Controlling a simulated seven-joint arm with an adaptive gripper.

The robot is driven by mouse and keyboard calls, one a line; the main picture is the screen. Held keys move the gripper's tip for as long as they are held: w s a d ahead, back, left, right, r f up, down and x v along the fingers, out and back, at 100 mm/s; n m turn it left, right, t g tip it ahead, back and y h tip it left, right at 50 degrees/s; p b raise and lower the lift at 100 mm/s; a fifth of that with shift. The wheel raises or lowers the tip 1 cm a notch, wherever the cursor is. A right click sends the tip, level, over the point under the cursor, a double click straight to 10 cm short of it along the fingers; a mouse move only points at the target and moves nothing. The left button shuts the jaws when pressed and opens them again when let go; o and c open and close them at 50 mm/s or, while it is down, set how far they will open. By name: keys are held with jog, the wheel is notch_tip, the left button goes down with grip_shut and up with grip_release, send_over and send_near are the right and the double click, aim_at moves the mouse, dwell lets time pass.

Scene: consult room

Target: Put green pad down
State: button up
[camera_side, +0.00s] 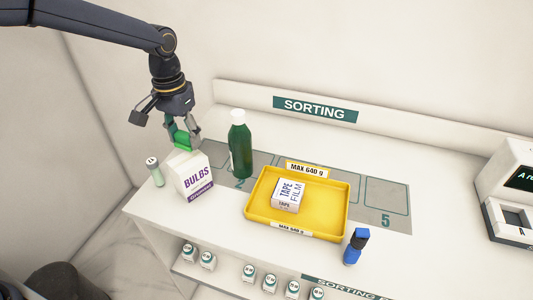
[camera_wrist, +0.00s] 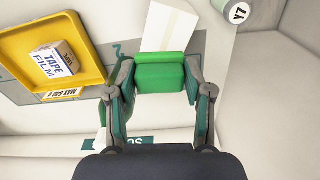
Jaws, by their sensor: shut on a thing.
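From these views I cannot tell whether the pad touches the table or the box.
A green bottle (camera_side: 240,145) stands right of my gripper. A yellow tray (camera_side: 335,205) holds a tape film box (camera_side: 288,195). Numbered grey mat cells (camera_side: 386,194) show behind.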

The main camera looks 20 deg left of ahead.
jog(key=shift+n, duration=0.6)
jog(key=a, duration=0.1)
jog(key=w+a+f, duration=0.2)
jog(key=a, duration=0.1)
jog(key=shift+w+a+f, duration=0.1)
jog(key=shift+f, duration=0.1)
send_over(215, 150)
jog(key=s, duration=0.1)
jog(key=f, duration=0.8)
jog(key=shift+s+a+f, duration=0.1)
jog(key=shift+s, duration=0.1)
jog(key=shift+w+f, duration=0.45)
jog(key=shift+w, duration=0.1)
jog(key=shift+w+f, duration=0.2)
jog(key=shift+f, duration=1.6)
jog(key=shift+f, duration=0.2)
jog(key=o, duration=0.9)
jog(key=shift+o, duration=0.2)
